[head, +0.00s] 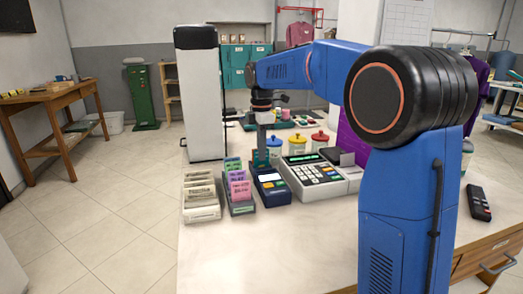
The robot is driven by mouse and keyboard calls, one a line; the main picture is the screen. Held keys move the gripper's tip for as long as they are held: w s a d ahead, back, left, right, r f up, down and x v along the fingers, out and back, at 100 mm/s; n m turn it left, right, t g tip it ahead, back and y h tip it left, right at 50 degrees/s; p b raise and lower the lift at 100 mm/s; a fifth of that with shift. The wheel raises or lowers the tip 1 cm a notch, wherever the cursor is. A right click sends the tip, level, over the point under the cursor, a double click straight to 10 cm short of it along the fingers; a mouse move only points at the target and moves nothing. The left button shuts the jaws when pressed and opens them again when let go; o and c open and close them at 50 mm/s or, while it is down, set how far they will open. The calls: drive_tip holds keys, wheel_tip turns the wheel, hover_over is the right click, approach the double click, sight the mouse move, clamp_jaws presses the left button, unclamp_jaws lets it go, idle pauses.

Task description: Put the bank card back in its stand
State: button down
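My gripper (262,155) points straight down over the counter, just behind a dark blue card terminal (270,188). A small teal-blue patch shows at its fingertips; I cannot tell whether this is the bank card, part of the terminal or something behind. The finger gap is too small to make out. No bank card can be clearly identified.
A cash register (313,176) stands right of the terminal. Ticket boxes, one with white tickets (201,203) and one with pink tickets (240,190), stand left. Lidded jars (320,140) are behind. A black remote-like device (478,203) lies right. The front counter (270,255) is clear.

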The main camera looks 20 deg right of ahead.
drive_tip(key=shift+f, duration=0.1)
drive_tip(key=c, duration=2)
unclamp_jaws()
drive_tip(key=shift+r, duration=3.5)
drive_tip(key=shift+s, duration=0.15)
